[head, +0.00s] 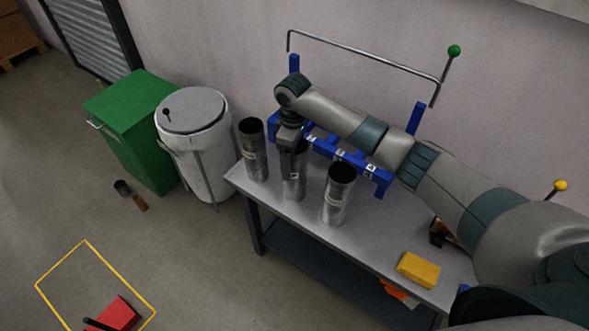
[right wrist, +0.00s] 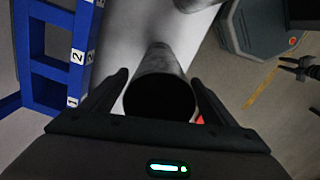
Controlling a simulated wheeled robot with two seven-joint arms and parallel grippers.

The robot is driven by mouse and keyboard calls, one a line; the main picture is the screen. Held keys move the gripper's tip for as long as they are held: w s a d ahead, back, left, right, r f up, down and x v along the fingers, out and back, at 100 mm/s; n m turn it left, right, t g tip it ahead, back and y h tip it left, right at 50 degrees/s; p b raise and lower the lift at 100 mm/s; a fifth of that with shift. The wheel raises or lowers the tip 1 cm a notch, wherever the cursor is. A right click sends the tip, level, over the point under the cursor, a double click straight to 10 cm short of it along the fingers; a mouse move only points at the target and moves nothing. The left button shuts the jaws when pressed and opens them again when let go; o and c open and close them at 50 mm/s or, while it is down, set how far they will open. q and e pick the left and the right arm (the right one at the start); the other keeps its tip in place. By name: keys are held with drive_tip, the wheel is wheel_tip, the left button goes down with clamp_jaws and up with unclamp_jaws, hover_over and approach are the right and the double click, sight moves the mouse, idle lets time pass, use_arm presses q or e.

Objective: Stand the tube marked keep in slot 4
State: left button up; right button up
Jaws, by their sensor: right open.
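Three upright grey metal tubes stand on the table: a left tube (head: 255,166), a middle tube (head: 293,186) and a right tube (head: 337,205). Each has a small pale label, too small to read, so I cannot tell which is marked keep. My right gripper (head: 292,145) is at the top of the middle tube. In the right wrist view its open fingers (right wrist: 160,95) lie on either side of a tube (right wrist: 160,58) with a dark round mouth. The blue rack (head: 384,181) with numbered slots stands behind the tubes, partly hidden by my right arm. My left gripper is not in the head view.
The grey table (head: 298,222) also holds a yellow block (head: 419,269) near its front right. A white drum (head: 203,165) and a green bin (head: 137,140) stand left of it. A metal rail (head: 365,52) rises behind the rack.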

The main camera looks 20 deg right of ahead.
wheel_tip(320, 180, down, 4)
drive_tip(key=shift+d+r+p, duration=0.15)
drive_tip(key=shift+r+p, duration=0.1)
drive_tip(key=shift+p, duration=0.2)
drive_tip(key=c, duration=1.6)
drive_tip(key=shift+r, duration=0.1)
wheel_tip(320, 180, up, 9)
drive_tip(key=b, duration=0.2)
drive_tip(key=shift+b, duration=0.4)
drive_tip(key=shift+r, duration=0.5)
